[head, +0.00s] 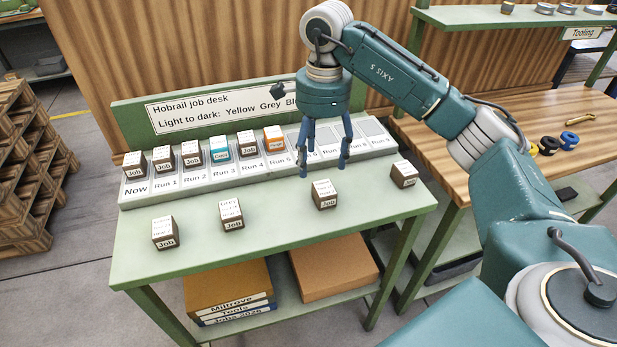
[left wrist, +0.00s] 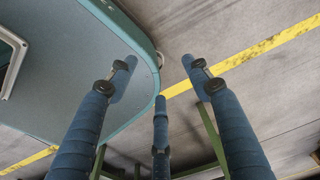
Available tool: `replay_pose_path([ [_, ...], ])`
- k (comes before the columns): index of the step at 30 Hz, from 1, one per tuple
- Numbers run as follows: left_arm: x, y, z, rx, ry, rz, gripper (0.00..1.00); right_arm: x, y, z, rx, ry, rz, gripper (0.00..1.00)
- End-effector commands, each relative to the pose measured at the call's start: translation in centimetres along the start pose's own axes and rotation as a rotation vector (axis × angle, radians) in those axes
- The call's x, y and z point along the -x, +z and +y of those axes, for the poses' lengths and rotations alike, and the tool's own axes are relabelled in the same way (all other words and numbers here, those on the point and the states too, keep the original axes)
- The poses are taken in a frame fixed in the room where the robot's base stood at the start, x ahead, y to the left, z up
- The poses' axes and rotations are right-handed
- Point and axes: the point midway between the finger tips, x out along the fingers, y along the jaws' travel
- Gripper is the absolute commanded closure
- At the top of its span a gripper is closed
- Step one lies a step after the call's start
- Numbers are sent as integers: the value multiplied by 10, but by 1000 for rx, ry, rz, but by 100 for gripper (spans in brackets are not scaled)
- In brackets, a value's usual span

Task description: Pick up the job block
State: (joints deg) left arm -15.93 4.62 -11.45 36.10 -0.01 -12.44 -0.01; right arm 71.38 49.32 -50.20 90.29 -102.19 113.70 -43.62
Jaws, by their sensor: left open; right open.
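Several dark brown job blocks with white labelled tops stand loose on the green desk: one at the front left (head: 165,233), one right of it (head: 231,214), one near the middle (head: 324,194) and one at the right edge (head: 404,174). My right gripper (head: 324,170) is open and empty, fingers pointing down, over the desk between the rack and the middle block. It looks apart from that block; its exact height is hard to tell. My left gripper (left wrist: 160,85) is open and empty in the left wrist view, over the floor, away from the blocks.
The grey run rack (head: 170,187) holds more job blocks, a teal block (head: 219,148) and an orange block (head: 273,139); its right slots look empty. A sign (head: 220,110) stands behind. Boxes (head: 229,290) sit below. A wooden bench (head: 500,130) is at right.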

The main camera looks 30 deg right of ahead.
Motion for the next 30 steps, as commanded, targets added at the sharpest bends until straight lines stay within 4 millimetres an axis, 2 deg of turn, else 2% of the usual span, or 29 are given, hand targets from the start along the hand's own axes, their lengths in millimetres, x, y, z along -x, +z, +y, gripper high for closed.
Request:
replay_pose_path([
  [2,0,-12,-2,0,-3,15,50,-2,-10,1,-8,6,27,34],
  [5,1,-9,-1,0,-2,12,50,-18,-12,2,-9,10,33,34],
  [12,11,50,8,0,9,-71,50,-48,-11,2,-8,6,29,34],
  [15,14,57,9,0,11,-80,50,-54,-11,3,-8,6,28,34],
  [17,17,52,9,0,10,-75,50,-59,-11,4,-8,8,29,34],
  [24,30,5,2,0,3,-9,50,-94,-11,9,-7,8,27,34],
  [27,31,2,2,0,3,-5,50,-102,-11,9,-7,6,27,34],
  [30,30,8,2,0,3,-14,50,-104,-11,8,-7,4,26,34],
])
